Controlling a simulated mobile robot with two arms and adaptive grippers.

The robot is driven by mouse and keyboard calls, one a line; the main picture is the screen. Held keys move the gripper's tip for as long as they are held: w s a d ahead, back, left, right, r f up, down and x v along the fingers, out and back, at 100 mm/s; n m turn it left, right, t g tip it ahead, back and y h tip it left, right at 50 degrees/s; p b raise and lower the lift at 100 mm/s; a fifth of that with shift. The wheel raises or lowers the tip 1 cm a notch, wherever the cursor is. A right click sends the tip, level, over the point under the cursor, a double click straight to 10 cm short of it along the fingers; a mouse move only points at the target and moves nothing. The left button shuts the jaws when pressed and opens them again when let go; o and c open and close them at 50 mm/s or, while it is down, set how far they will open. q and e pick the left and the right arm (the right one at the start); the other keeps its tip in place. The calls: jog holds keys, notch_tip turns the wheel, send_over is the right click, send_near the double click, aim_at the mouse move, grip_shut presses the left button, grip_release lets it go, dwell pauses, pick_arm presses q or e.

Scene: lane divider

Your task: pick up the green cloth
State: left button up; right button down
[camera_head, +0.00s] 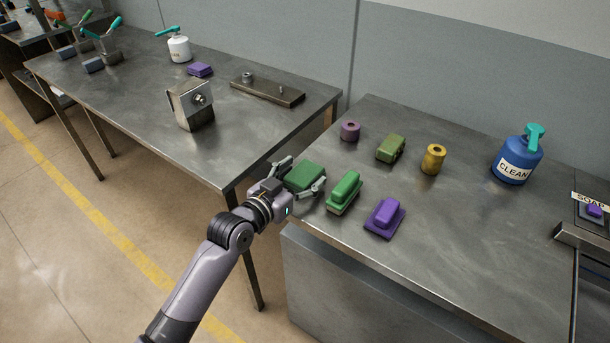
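The green cloth (307,174) looks like a flat folded block at the left edge of the right metal table (450,230). My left gripper (305,173) reaches it from the lower left. Its fingers are spread, one at the far-left side of the cloth and one at its near-right side. I cannot tell whether they touch it. The gripper body hides the cloth's near-left corner. My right gripper is not in view.
A green brush-like block (344,190) stands close right of the cloth, with a purple one (384,217) beyond. An olive block (390,148), mauve roll (350,130), yellow roll (433,158) and blue CLEAN bottle (515,160) stand farther back. The table's middle is clear.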

pick_arm(q)
jog(key=c, duration=0.9)
jog(key=shift+r, duration=0.1)
